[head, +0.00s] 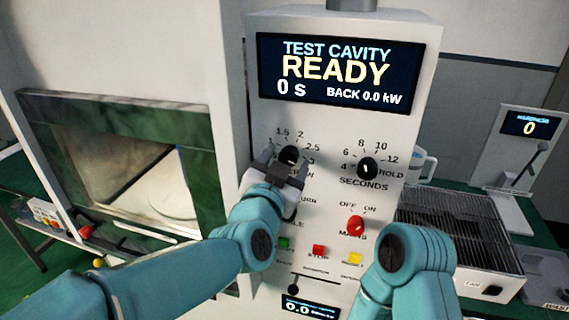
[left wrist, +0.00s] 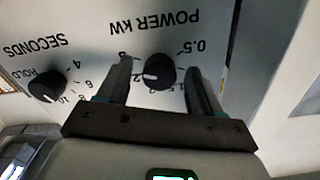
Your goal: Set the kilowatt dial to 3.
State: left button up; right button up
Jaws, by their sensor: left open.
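The black kilowatt dial (head: 289,156) sits on the white panel under the screen, with numbers such as 1.5, 2, 2.5 and 3 around it. It also shows in the left wrist view (left wrist: 160,72), upside down, under "POWER KW". Its white mark points toward the higher-number side there; the exact number is partly hidden by a finger. My left gripper (head: 285,170) is open with its fingers on either side of the dial; in the left wrist view (left wrist: 160,88) the fingers stand apart from the knob. My right gripper is out of view.
The seconds dial (head: 367,168) is to the right. The red mains knob (head: 355,226) and green, red and yellow buttons (head: 318,251) are lower. The screen (head: 337,72) reads READY, 0 s, BACK 0.0 kW. An open cavity (head: 130,175) is left; a wire rack (head: 455,225) is right.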

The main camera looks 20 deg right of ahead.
pick_arm(q)
jog(key=shift+s+a+b, duration=0.3)
jog(key=shift+s, duration=0.15)
jog(key=b+v, duration=0.3)
jog(key=v, duration=1.2)
jog(key=shift+a, duration=0.25)
